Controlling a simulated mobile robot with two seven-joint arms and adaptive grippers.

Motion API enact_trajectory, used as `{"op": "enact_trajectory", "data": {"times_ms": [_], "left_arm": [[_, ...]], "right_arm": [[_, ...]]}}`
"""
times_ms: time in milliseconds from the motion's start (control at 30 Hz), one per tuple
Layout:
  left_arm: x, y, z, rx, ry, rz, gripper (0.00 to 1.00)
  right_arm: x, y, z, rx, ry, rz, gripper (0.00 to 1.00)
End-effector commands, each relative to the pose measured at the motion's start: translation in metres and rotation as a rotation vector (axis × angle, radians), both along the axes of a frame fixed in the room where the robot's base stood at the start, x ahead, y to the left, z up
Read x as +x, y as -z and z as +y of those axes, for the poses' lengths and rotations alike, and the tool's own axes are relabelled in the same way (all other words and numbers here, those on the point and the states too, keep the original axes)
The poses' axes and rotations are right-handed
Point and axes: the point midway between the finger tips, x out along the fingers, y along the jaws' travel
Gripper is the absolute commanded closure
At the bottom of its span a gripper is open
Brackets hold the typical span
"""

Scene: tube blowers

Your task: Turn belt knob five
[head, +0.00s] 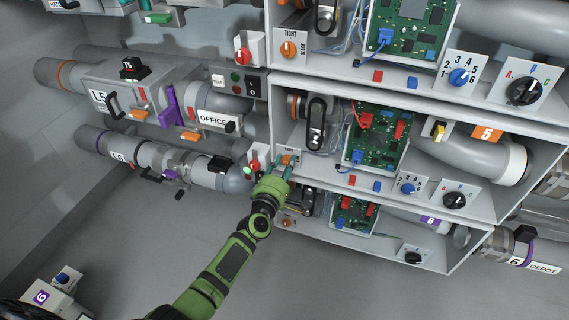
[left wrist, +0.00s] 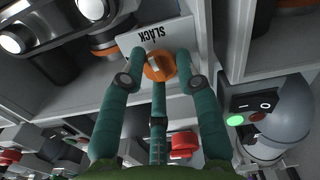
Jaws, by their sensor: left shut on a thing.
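The orange belt knob (head: 288,160) sits on a small white plate at the left end of the middle shelf, the row with the orange "5" label (head: 486,134). My green left gripper (head: 283,172) reaches up to it from below. In the left wrist view the knob (left wrist: 160,67) shows between the teal fingers of the left gripper (left wrist: 161,78), one on each side and a third below. The fingers are shut on it. My right gripper is not in view.
Another orange knob (head: 288,49) is on the shelf above, and one more (head: 288,222) below. A red button (head: 254,165) with a green light is just left of the gripper. A green circuit board (head: 376,137) and a black belt loop (head: 316,124) stand behind the shelf front.

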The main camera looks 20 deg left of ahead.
Motion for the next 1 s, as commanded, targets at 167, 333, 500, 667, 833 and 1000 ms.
{"op": "enact_trajectory", "data": {"times_ms": [167,333,500,667,833,1000], "left_arm": [[0.002,-0.006,-0.004,0.105,0.005,-0.014,1.0],[0.002,-0.006,-0.004,0.171,0.005,-0.016,1.0],[0.002,-0.005,-0.005,0.206,0.006,-0.017,1.0],[0.002,-0.005,-0.005,0.217,0.007,-0.017,1.0],[0.002,-0.004,-0.006,0.218,0.008,-0.017,1.0],[0.002,-0.004,-0.006,0.218,0.009,-0.016,0.55]], "right_arm": [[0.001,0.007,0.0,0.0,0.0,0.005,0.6],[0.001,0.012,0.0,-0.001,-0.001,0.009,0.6],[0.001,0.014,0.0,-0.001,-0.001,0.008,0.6],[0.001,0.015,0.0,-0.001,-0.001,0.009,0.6],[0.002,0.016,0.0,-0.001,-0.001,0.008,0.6],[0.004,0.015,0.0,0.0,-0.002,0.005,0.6]]}}
